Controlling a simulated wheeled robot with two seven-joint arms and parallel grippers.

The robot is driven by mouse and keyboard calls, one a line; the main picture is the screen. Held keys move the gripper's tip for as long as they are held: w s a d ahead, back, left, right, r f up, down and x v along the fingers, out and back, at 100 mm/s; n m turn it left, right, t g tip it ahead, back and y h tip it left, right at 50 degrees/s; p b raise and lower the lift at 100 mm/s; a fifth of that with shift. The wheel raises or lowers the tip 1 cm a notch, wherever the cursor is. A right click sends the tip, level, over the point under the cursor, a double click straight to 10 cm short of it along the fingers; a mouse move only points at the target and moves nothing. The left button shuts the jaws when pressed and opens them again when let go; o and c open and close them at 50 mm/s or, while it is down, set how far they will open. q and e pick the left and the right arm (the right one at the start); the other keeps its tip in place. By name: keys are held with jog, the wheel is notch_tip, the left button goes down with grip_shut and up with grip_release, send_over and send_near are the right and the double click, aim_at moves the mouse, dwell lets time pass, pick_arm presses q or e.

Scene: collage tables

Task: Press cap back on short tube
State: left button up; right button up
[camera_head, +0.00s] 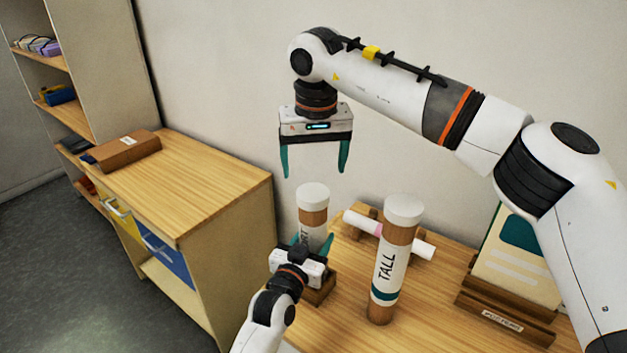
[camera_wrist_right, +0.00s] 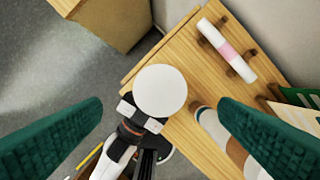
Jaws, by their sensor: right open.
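The short tube (camera_head: 312,216) stands upright in a wooden block (camera_head: 318,294), brown with a white label partly hidden. A white cap (camera_head: 313,195) sits on its top; I cannot tell whether it is fully seated. In the right wrist view the cap (camera_wrist_right: 160,91) is a white disc between the fingertips, below them. My left gripper (camera_head: 313,241) has its teal fingers on either side of the tube's lower body and appears shut on it. My right gripper (camera_head: 315,173) is open and empty, pointing down just above the cap and apart from it.
A taller capped tube marked TALL (camera_head: 388,262) stands close on the right. A white roll with a pink band (camera_head: 376,228) lies on wooden supports behind it. A posters rack (camera_head: 506,318) is at the right. A wooden cabinet (camera_head: 190,180) stands left of the table.

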jog(key=r, duration=0.5)
jog(key=shift+s+r, duration=0.15)
jog(key=shift+s, duration=0.25)
pick_arm(q)
jog(key=o, duration=1.5)
jog(key=shift+c, duration=0.2)
jog(key=shift+s, duration=0.1)
jog(key=shift+s+a+f, duration=0.1)
jog(key=shift+s+a, duration=0.05)
jog(key=shift+s, duration=0.2)
jog(key=b+v, duration=0.2)
jog(key=v, duration=0.9)
pick_arm(e)
notch_tip(320, 180, down, 2)
jog(key=shift+f, duration=0.15)
